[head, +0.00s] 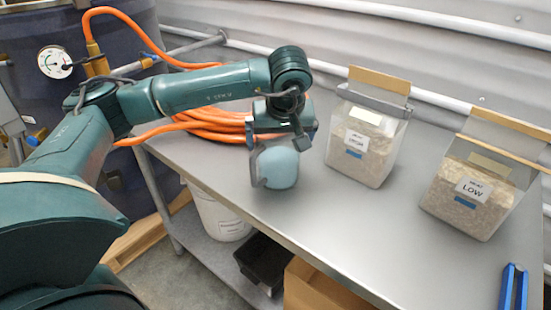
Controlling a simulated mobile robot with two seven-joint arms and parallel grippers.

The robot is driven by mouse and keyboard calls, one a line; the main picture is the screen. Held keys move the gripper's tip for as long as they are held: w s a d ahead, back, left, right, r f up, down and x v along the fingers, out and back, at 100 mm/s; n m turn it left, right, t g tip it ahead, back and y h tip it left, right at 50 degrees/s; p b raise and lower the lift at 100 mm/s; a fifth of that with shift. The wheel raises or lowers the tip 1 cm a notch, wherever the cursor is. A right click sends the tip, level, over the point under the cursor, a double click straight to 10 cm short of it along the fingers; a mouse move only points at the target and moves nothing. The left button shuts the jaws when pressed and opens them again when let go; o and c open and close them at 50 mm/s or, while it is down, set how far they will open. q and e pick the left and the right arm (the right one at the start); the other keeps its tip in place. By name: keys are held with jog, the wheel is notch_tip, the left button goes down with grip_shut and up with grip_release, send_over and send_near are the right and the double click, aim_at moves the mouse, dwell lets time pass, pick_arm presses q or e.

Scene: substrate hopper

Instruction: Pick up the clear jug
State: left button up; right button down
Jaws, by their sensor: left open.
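My left gripper (270,178) is open, hanging low over the steel table, left of the two clear containers. A rounded pale blue-grey shape (279,168) shows at its fingers; I cannot tell whether it is part of the gripper or a separate thing. No clear jug can be made out for certain. A clear container (378,130) with pale substrate and a white label stands right of the gripper, apart from it. Another clear container (480,190), labelled LOW, stands farther right. My right gripper is not in view.
The steel table (330,225) is bare in front of the containers. Coiled orange hose (215,122) lies at its back left. A blue item (513,287) lies at the front right. A white bucket (220,215), black tray (262,262) and cardboard box (318,288) are below the table.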

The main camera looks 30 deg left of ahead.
pick_arm(q)
jog(key=shift+w+a+f, duration=0.1)
jog(key=shift+a+f, duration=0.05)
jog(key=shift+f, duration=0.25)
jog(key=c, duration=1.1)
jog(key=shift+r, duration=0.1)
notch_tip(320, 180, up, 10)
jog(key=shift+b, duration=0.3)
